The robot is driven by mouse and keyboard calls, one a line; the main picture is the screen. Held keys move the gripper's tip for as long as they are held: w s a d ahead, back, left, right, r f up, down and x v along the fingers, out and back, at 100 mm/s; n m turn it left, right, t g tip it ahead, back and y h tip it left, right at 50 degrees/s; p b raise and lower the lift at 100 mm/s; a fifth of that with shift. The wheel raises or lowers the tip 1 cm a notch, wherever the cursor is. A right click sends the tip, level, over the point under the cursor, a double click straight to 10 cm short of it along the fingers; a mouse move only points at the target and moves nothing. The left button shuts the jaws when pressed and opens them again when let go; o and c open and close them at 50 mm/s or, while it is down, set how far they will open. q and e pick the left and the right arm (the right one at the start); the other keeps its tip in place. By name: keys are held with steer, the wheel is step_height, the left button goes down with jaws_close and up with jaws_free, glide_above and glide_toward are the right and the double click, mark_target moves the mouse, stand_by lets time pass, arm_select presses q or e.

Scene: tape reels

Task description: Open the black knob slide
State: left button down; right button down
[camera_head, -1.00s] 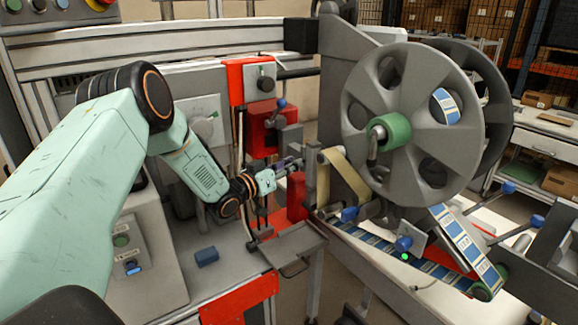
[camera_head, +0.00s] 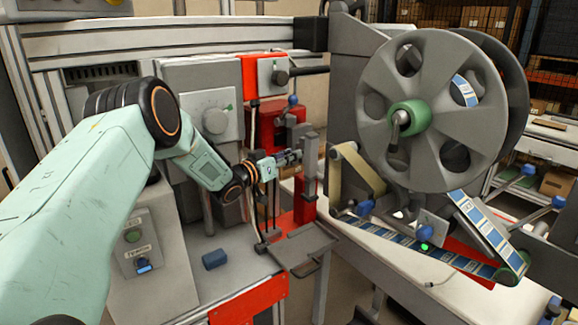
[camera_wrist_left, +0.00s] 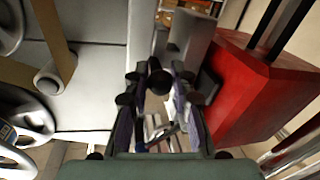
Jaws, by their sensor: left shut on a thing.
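My left gripper (camera_head: 293,157) reaches in from the left to the upright grey plate (camera_head: 310,165) of the slide, beside the tape reel. In the left wrist view my left gripper (camera_wrist_left: 158,88) is shut on the black knob (camera_wrist_left: 158,80), which shows between its fingertips. The knob is hidden by the fingers in the head view. The grey slide block (camera_wrist_left: 188,40) is just beyond the knob in the wrist view. A gap shows between the slide plate and the tape roller (camera_head: 337,151). My right gripper is not in view.
A red block (camera_head: 304,207) stands right below the slide and looms at right in the wrist view (camera_wrist_left: 255,85). The large grey reel (camera_head: 385,90) and tan tape are to the right. A blue block (camera_head: 215,259) lies on the grey bench.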

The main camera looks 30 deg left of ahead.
arm_select(q)
steer(key=shift+w+a+f, duration=0.15)
steer(key=shift+w+a, duration=0.05)
steer(key=shift+a, duration=0.4)
arm_select(e)
steer(key=shift+f, duration=0.3)
arm_select(q)
steer(key=c, duration=1.6)
jaws_free()
steer(key=o, duration=0.5)
steer(key=shift+w, duration=0.25)
steer(key=shift+s, duration=0.1)
arm_select(e)
steer(key=shift+w+d, duration=0.1)
steer(key=shift+w, duration=0.05)
arm_select(q)
steer(key=shift+s, duration=0.1)
